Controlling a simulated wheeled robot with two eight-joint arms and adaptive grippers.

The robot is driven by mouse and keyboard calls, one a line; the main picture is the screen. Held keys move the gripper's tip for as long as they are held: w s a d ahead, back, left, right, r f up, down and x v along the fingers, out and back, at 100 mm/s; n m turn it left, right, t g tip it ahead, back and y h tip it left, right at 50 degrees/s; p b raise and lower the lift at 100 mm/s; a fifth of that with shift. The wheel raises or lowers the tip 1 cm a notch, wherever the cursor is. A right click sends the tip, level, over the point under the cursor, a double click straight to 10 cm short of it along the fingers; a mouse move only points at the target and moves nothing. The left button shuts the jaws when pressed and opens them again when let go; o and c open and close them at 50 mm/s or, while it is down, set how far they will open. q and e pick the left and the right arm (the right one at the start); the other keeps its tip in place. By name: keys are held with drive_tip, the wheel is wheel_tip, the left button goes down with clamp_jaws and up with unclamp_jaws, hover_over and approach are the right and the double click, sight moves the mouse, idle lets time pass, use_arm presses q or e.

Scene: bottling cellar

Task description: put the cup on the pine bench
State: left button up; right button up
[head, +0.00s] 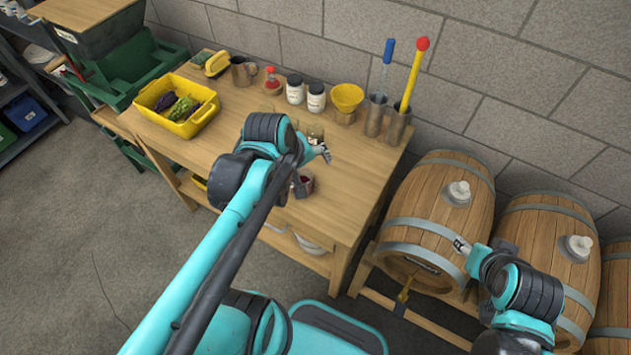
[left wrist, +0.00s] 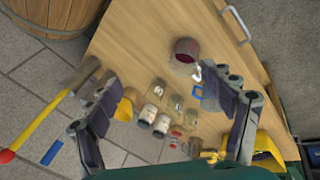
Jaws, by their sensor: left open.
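The pine bench (head: 345,180) stands against the block wall, and its top fills much of the left wrist view (left wrist: 140,45). A small cup with dark red inside (head: 306,181) shows near the bench's front, partly hidden by my left arm. In the left wrist view the cup (left wrist: 184,54) shows its round mouth and a pale handle, beyond my fingertips. My left gripper (head: 322,152) is open over the bench; in the left wrist view its fingers (left wrist: 172,85) are spread with nothing held. My right gripper (head: 461,245) is by a barrel; its opening is unclear.
The bench's right front is clear.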

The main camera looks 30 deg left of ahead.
use_arm(q)
drive_tip(key=s+d+m, duration=0.1)
drive_tip(key=m, duration=0.2)
drive_tip(key=s+d+m+t, duration=0.1)
drive_tip(key=d+m, duration=0.1)
drive_tip(key=m, duration=0.2)
drive_tip(key=s+d+r+m+t, duration=0.1)
drive_tip(key=m, duration=0.2)
drive_tip(key=shift+s+d+m+y, duration=0.2)
drive_tip(key=shift+s+m+y, duration=0.05)
drive_tip(key=shift+m+y, duration=0.05)
wheel_tip(320, 180, down, 4)
drive_tip(key=b, duration=0.3)
drive_tip(key=shift+r+b, duration=0.2)
drive_tip(key=shift+b, duration=0.1)
